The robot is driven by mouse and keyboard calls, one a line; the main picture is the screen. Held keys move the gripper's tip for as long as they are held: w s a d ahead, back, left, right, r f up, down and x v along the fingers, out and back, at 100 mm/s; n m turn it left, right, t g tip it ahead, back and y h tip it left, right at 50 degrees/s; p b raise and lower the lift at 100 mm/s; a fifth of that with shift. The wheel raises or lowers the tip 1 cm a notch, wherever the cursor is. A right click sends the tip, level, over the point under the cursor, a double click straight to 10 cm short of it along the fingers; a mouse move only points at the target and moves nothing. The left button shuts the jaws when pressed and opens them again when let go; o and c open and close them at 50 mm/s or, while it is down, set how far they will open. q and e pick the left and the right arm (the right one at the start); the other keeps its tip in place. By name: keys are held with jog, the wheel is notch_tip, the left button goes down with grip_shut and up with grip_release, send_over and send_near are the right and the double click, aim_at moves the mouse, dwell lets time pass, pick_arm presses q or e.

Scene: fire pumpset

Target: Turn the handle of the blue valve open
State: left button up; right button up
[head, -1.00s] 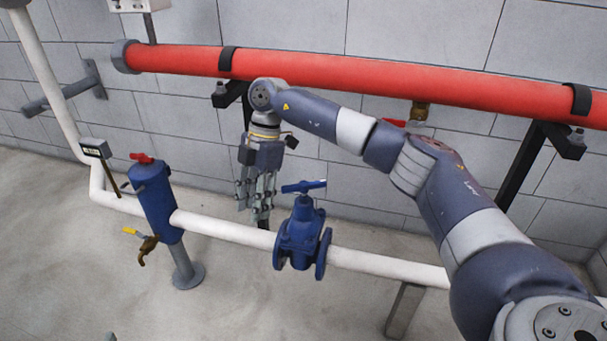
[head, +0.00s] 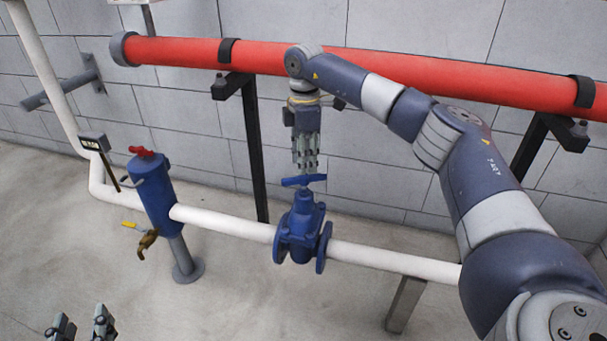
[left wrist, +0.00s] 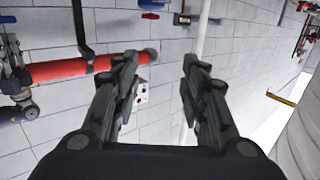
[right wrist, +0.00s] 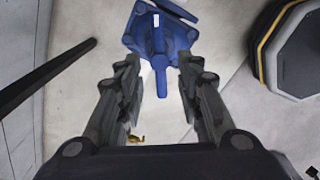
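The blue valve (head: 301,236) sits on the white pipe, with its blue bar handle (head: 303,181) on top. In the head view the handle lies roughly left to right. My right gripper (head: 308,168) points down just above the handle. In the right wrist view my right gripper (right wrist: 158,66) is open; the handle (right wrist: 160,62) shows lengthwise between its fingers, with no visible grip. Whether the fingertips reach down to the handle's level I cannot tell. My left gripper (head: 80,322) is low at the left; in the left wrist view (left wrist: 160,62) it is open and empty.
The red pipe (head: 420,82) runs behind my right arm along the wall. The white pipe (head: 235,227) passes through the valve. A blue cylinder (head: 155,198) with a red handle and a brass tap (head: 147,242) stand left. The floor in front is clear.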

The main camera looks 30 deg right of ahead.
aim_at(304, 177)
notch_tip(304, 177, down, 4)
jog(key=shift+r+b, duration=0.15)
jog(key=shift+b, duration=0.25)
pick_arm(q)
jog(key=shift+s+d+r+t+h, duration=0.1)
jog(key=shift+d+r+t+h, duration=0.1)
jog(key=shift+r+t, duration=0.55)
jog(key=shift+w+d+r+t+h, duration=0.1)
jog(key=shift+r+t+h, duration=0.15)
jog(key=shift+r, duration=0.95)
jog(key=shift+s+d+r+t+h, duration=0.15)
jog(key=shift+r+t, duration=0.45)
jog(key=shift+r, duration=0.35)
pick_arm(e)
jog(key=shift+f, duration=0.3)
pick_arm(q)
jog(key=shift+a, duration=0.2)
pick_arm(e)
grip_shut()
